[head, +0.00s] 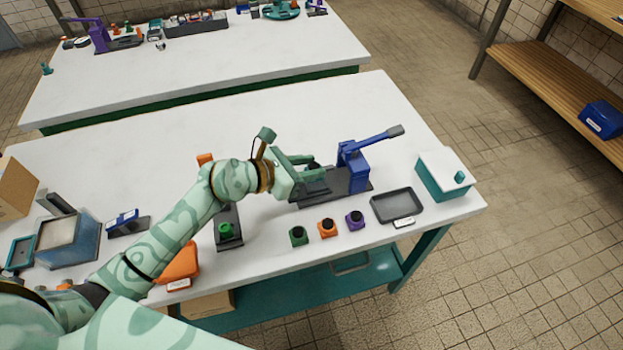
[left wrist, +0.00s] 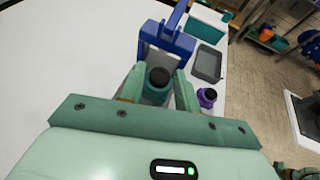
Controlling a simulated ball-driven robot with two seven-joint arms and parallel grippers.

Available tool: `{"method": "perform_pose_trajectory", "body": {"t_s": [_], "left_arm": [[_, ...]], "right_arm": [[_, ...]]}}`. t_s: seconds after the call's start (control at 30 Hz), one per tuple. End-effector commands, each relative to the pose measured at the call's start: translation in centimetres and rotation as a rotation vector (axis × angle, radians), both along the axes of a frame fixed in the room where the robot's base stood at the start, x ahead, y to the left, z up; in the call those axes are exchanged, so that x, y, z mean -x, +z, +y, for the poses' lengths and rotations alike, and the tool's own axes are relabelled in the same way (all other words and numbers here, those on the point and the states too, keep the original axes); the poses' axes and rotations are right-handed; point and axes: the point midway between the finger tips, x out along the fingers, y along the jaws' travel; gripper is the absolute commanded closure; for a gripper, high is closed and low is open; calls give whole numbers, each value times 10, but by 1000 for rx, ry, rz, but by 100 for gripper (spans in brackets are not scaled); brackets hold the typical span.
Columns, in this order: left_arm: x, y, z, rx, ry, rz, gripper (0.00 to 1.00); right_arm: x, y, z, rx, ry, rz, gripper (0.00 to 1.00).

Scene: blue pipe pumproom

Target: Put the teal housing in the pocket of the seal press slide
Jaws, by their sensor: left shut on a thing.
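My left gripper (head: 316,174) is shut on the teal housing (left wrist: 154,96), which has a round black top and sits upright between the two green fingers in the left wrist view. The seal press (head: 352,168) has a blue frame and a long lever with a dark grip. The gripper is over the left part of its dark base and slide (head: 338,184). In the left wrist view the blue press frame (left wrist: 168,40) stands just beyond the housing. The pocket is hidden by the gripper and housing, so I cannot tell whether the housing touches it. My right gripper is not in view.
Green (head: 298,236), orange (head: 327,228) and purple (head: 355,219) housings stand along the front of the bench. A grey tray (head: 397,206) and a teal box with white lid (head: 443,175) are at the right. A dark fixture with a green part (head: 227,231) stands left. The bench behind the press is clear.

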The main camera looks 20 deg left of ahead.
Motion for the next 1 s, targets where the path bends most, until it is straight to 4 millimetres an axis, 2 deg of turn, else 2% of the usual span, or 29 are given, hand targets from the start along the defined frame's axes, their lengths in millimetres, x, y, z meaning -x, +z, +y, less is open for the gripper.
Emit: {"method": "perform_pose_trajectory", "body": {"t_s": [0.03, 0.27, 0.43, 0.83, 0.87, 0.9, 1.0], "left_arm": [[-5, -10, 1, 1, 0, 1, 95], [-17, -22, 3, 1, 1, -2, 95], [-19, -53, 3, 2, 0, 1, 95], [-19, -55, 3, 0, 0, -3, 95], [-19, -55, 3, 0, -1, -3, 60], [-19, -55, 3, 0, -1, -3, 49], [-19, -54, 3, 0, -1, -3, 46]], "right_arm": [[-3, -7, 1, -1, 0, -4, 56], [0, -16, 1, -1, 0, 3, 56], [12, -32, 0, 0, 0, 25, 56], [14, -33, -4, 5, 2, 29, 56], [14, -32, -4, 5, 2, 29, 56], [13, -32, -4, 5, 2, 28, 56], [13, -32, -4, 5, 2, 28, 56]]}}
